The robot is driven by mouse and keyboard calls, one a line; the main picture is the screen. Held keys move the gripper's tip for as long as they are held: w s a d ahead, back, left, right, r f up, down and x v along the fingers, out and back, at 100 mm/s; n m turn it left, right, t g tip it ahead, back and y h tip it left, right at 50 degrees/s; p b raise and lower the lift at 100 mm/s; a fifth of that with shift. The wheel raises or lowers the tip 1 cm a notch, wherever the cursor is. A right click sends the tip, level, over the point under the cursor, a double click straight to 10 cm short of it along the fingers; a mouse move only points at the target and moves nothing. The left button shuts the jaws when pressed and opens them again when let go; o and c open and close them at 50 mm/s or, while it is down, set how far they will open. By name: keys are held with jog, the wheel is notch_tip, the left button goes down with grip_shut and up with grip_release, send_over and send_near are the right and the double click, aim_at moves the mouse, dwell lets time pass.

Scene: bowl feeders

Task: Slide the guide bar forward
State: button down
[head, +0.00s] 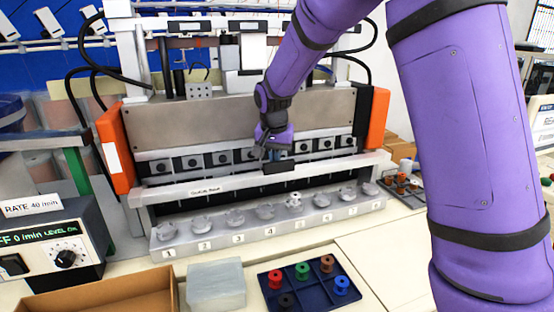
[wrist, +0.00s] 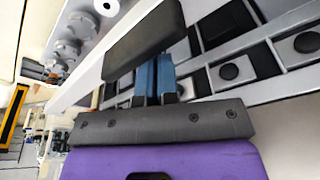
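The guide bar (head: 215,186) is a long light-grey rail with a printed label, running across the front of the machine, above a row of numbered grey cups. A black block-shaped handle (head: 279,167) sits on it near the middle. My gripper (head: 275,151) points down just behind this handle. In the wrist view the handle (wrist: 145,40) lies across the tips of my gripper's blue fingers (wrist: 156,78). The fingers are close together with a narrow gap. Their tips are hidden behind the handle, so I cannot tell whether they touch it. The guide bar (wrist: 85,85) also shows there.
Behind the bar is a row of black round knobs (head: 192,162) below a grey panel (head: 235,117). Orange end blocks (head: 115,150) flank the machine. In front are a cardboard box (head: 100,295), a translucent block (head: 215,286) and a dark tray (head: 312,296) of coloured spools.

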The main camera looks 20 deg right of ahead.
aim_at(278, 162)
jog(key=shift+s+f+g, duration=0.15)
jog(key=shift+s+f, duration=0.3)
jog(key=shift+s, duration=0.35)
jog(key=shift+s+f+g, duration=0.15)
jog(key=shift+s+f, duration=0.25)
jog(key=shift+s, duration=0.4)
jog(key=shift+w, duration=0.45)
jog(key=shift+w+r, duration=0.25)
jog(key=shift+r, duration=0.8)
notch_tip(278, 162, up, 7)
jog(key=shift+w+r, duration=0.1)
